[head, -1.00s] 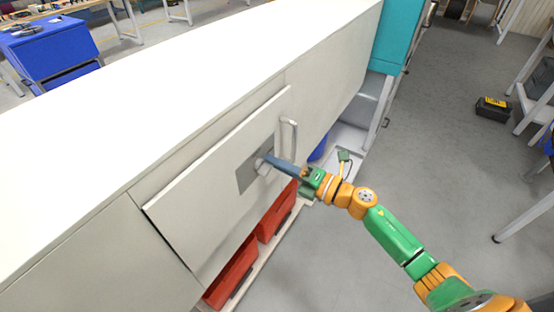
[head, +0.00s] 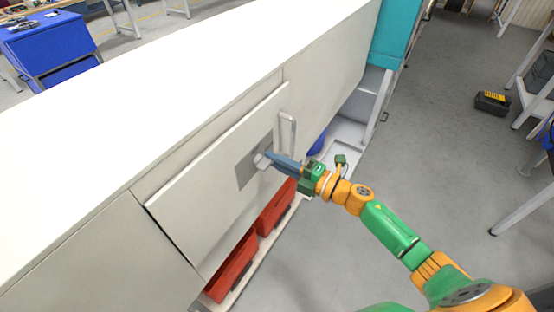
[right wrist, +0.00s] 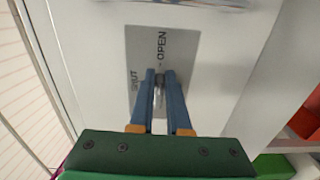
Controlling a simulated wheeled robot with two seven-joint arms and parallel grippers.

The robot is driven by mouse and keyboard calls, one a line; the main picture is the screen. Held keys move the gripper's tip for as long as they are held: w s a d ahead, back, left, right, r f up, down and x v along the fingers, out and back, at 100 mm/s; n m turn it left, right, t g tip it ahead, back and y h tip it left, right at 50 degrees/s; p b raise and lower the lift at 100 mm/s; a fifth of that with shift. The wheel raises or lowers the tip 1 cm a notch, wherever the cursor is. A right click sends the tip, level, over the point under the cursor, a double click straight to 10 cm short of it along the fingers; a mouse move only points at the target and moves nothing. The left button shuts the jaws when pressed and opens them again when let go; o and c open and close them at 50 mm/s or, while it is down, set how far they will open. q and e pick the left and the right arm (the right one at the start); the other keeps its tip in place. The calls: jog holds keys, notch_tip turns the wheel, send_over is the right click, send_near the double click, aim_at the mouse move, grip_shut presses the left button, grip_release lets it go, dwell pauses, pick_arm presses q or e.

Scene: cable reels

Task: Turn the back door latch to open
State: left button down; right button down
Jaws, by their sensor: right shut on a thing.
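The back door (head: 215,195) is a pale panel in the side of a long white-topped body. It carries a grey latch plate (head: 244,178) and a fixed bar handle (head: 287,135). In the right wrist view the plate (right wrist: 198,60) reads OPEN at the top and SHUT at the left. The latch (head: 262,160) is a small grey knob on the plate. My right gripper (head: 272,160) is shut on it, with its blue fingers on either side; the latch (right wrist: 159,86) is mostly hidden between them, below the word OPEN. My left gripper is not in view.
Red bins (head: 232,268) sit on a low shelf below the door. A teal cabinet (head: 397,30) stands beyond the body's far end. A black toolbox (head: 492,103) lies on the floor at right. The grey floor around my right arm is mostly clear.

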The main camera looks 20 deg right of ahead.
jog(key=shift+s+a+f, duration=0.1)
jog(key=shift+a+f, duration=0.05)
jog(key=shift+f, duration=0.1)
jog(key=c, duration=0.9)
grip_release()
jog(key=shift+a+r, duration=0.1)
jog(key=b+v, duration=0.1)
jog(key=v, duration=0.6)
jog(key=shift+b, duration=0.3)
